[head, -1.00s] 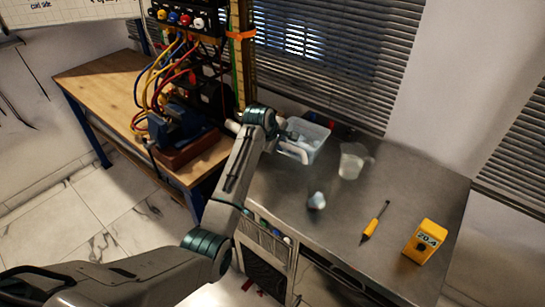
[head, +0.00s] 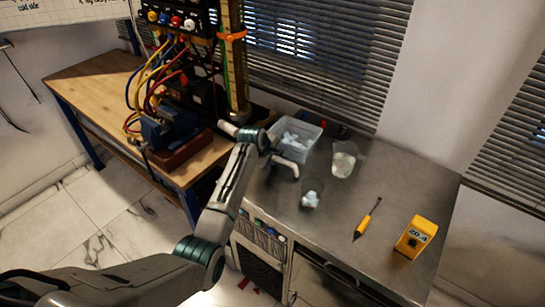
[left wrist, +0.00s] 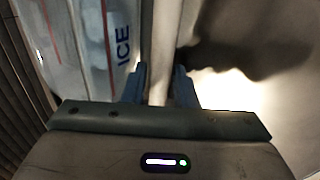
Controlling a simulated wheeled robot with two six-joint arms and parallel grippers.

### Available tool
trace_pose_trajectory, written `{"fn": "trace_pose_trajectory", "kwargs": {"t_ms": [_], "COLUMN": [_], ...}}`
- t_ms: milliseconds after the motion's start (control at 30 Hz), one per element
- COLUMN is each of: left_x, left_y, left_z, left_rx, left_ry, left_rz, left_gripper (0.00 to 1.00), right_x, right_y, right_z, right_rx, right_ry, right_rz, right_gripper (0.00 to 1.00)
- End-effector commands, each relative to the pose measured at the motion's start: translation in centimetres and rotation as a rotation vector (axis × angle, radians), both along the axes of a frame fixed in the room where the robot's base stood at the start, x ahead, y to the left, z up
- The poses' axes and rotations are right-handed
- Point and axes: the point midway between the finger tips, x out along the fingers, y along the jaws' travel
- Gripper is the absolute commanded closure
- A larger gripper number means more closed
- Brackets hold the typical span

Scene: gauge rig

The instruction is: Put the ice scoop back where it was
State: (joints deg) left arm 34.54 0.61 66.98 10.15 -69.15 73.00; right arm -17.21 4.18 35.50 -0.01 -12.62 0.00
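My left gripper (head: 270,150) is over the counter beside the clear ice bin (head: 316,127). In the left wrist view its two blue-grey fingers (left wrist: 160,85) close on a pale bar (left wrist: 162,45), which looks like the ice scoop. In the head view a pale bent piece (head: 286,166) juts from the gripper, above the counter in front of the bin; its bowl is hard to make out. The bin, with ICE lettering (left wrist: 123,45), stands left of the fingers in the wrist view and holds pale ice. My right gripper is not in view.
A hose rack and wooden bench (head: 85,80) are at left.

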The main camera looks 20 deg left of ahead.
Motion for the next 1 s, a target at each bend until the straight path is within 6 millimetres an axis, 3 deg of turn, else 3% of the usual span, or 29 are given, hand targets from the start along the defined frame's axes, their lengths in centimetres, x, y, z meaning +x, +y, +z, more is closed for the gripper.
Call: {"fn": "trace_pose_trajectory", "kwargs": {"t_ms": [367,1000], "left_x": [-0.4,-6.0], "left_y": [0.1,1.8], "left_z": [0.9,9.6], "left_rx": [0.001,-0.001], "left_ry": [-0.002,-0.002], "left_rz": [0.0,0.0], "left_gripper": [0.75,0.75], "right_x": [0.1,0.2], "right_y": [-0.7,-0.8], "right_z": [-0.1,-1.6], "right_rx": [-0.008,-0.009], "right_ry": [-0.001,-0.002], "right_rz": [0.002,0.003], "right_gripper": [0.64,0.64]}}
